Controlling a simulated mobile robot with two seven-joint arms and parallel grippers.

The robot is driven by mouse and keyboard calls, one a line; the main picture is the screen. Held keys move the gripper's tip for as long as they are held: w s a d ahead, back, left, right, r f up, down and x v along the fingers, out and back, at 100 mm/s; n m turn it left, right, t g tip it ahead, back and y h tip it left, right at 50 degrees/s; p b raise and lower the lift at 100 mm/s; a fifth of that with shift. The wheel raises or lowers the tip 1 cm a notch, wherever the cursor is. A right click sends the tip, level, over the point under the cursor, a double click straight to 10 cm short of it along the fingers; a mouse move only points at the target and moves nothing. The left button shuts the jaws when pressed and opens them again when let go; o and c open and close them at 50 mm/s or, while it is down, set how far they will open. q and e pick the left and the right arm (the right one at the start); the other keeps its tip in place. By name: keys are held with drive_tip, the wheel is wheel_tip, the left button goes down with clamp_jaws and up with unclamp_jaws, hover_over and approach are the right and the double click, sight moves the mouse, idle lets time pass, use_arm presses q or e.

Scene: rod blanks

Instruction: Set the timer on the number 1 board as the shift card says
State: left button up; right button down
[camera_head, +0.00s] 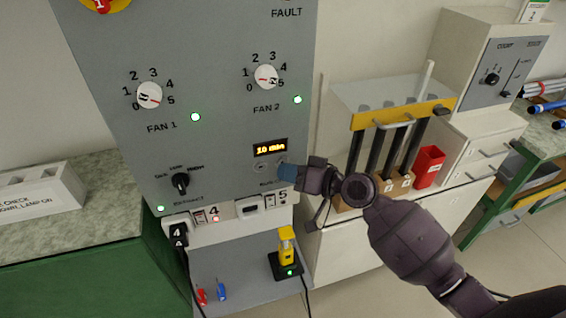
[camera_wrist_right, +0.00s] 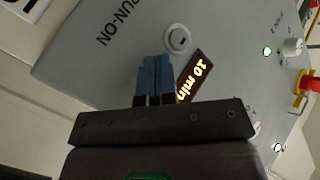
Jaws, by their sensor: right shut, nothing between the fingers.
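The grey board (camera_head: 225,120) fills the middle of the head view. Its timer display (camera_head: 270,148) is lit and reads "10 min"; the display also shows in the right wrist view (camera_wrist_right: 194,76). A round button (camera_head: 260,168) sits below the display and shows in the wrist view too (camera_wrist_right: 178,40). My right gripper (camera_head: 287,172) is shut and empty, its blue fingertips at the panel just below the display's right side. In the wrist view the fingertips (camera_wrist_right: 154,75) hide the panel behind them; I cannot tell whether they touch. My left gripper is out of view. I see no readable shift card.
The board also carries the FAN 1 dial (camera_head: 149,95), the FAN 2 dial (camera_head: 266,77) and a black selector knob (camera_head: 180,183). A yellow device (camera_head: 287,246) stands on the shelf below. A rack with a yellow bar (camera_head: 404,115) and a red bin (camera_head: 428,166) stand right.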

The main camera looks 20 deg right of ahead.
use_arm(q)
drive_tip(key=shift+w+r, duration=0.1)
use_arm(e)
drive_tip(key=shift+s, duration=0.2)
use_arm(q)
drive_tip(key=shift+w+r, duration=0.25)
use_arm(e)
drive_tip(key=shift+s, duration=0.6)
use_arm(q)
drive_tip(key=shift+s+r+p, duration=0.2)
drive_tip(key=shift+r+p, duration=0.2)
drive_tip(key=shift+p, duration=0.25)
use_arm(e)
drive_tip(key=s, duration=0.5)
drive_tip(key=shift+d, duration=0.1)
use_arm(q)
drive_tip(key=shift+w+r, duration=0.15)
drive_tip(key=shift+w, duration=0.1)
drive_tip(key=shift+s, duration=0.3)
